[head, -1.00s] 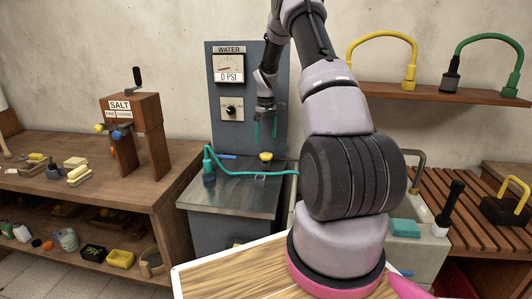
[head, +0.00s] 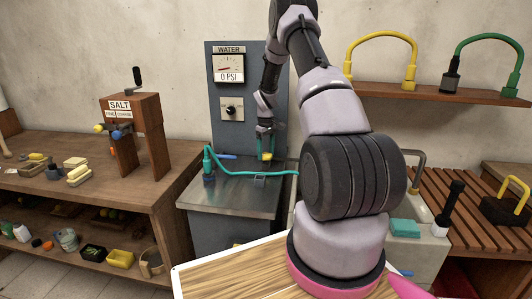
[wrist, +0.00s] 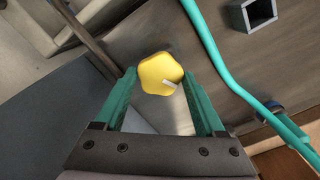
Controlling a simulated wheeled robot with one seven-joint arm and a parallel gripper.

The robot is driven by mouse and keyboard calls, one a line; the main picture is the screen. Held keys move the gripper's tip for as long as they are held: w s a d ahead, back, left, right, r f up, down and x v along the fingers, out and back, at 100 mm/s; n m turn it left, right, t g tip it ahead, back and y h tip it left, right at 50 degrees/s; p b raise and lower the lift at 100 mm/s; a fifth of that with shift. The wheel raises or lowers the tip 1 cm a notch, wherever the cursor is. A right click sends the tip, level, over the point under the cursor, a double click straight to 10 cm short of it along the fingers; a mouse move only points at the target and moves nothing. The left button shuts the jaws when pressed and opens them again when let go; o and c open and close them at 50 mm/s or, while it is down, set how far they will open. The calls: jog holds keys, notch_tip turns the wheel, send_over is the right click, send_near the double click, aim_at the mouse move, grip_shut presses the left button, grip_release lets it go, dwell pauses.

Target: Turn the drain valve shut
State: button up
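A yellow lobed knob (head: 266,156), which I take to be the drain valve, stands on the metal top of the water station (head: 230,198). In the wrist view the knob (wrist: 158,68) shows a pale pointer mark toward its lower right. My gripper (head: 265,146) points down over it, with its teal fingers open. In the wrist view the fingertips (wrist: 159,74) lie on either side of the knob, very close to it. I cannot tell whether they touch it. The gauge (head: 229,68) above reads 0 PSI.
A teal hose (head: 245,173) crosses the station top and passes right of the knob in the wrist view. A blue handle (head: 228,157) lies left of it. A square metal holder (wrist: 260,12) is nearby. A black dial (head: 231,110) is on the upright panel behind.

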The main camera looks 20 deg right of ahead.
jog(key=shift+c, duration=1.2)
jog(key=shift+m, duration=0.3)
jog(key=m, duration=0.5)
jog(key=shift+m, duration=0.3)
jog(key=m, duration=0.5)
jog(key=shift+m, duration=0.3)
jog(key=m, duration=1.1)
jog(key=shift+m, duration=0.4)
